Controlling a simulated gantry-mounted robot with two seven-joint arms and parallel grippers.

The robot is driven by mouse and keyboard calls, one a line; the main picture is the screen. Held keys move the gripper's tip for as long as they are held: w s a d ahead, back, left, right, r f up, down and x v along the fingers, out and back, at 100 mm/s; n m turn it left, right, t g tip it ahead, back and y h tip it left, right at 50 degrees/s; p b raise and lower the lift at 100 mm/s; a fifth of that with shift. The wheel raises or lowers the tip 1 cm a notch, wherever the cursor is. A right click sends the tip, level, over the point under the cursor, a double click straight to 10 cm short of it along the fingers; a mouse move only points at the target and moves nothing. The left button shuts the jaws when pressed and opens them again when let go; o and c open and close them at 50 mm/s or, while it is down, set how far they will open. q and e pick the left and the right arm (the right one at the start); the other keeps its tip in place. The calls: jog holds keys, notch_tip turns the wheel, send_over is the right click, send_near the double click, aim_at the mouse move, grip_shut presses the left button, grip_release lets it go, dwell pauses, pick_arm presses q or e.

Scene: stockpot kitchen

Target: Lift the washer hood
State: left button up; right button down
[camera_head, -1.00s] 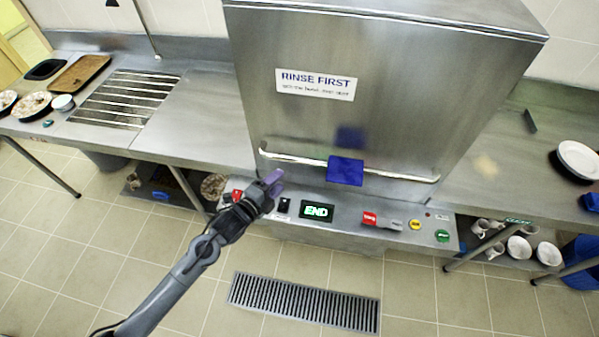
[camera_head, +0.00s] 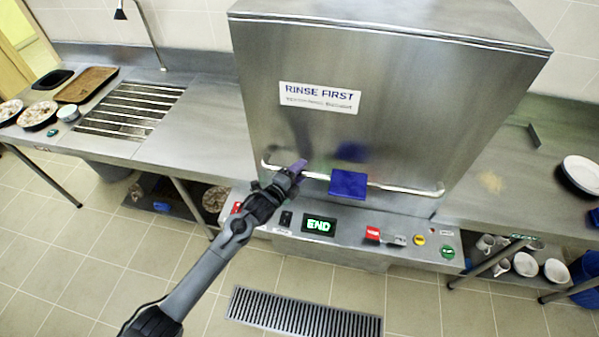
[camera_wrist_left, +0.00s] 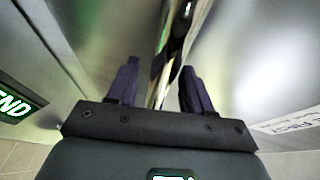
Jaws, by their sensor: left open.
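The washer hood (camera_head: 400,110) is a large steel box, down over the machine, with a "RINSE FIRST" label on its front. Its handle is a long silver bar (camera_head: 408,190) along the lower front, with a blue block (camera_head: 348,184) at its middle. My left gripper (camera_head: 298,167) is at the left part of the bar, left of the blue block. In the left wrist view its purple fingers (camera_wrist_left: 158,88) are open, and the bar (camera_wrist_left: 166,62) appears between them; contact cannot be told. My right gripper is not in view.
Below the hood is a control panel with an "END" display (camera_head: 319,226), a red switch (camera_head: 373,233) and a green button (camera_head: 447,252). Dirty plates (camera_head: 37,115) and a tray (camera_head: 87,84) lie on the left counter. White plates (camera_head: 582,173) stand on the right counter.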

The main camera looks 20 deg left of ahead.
pick_arm(q)
jog(key=shift+w, duration=0.15)
grip_shut()
dwell(0.4)
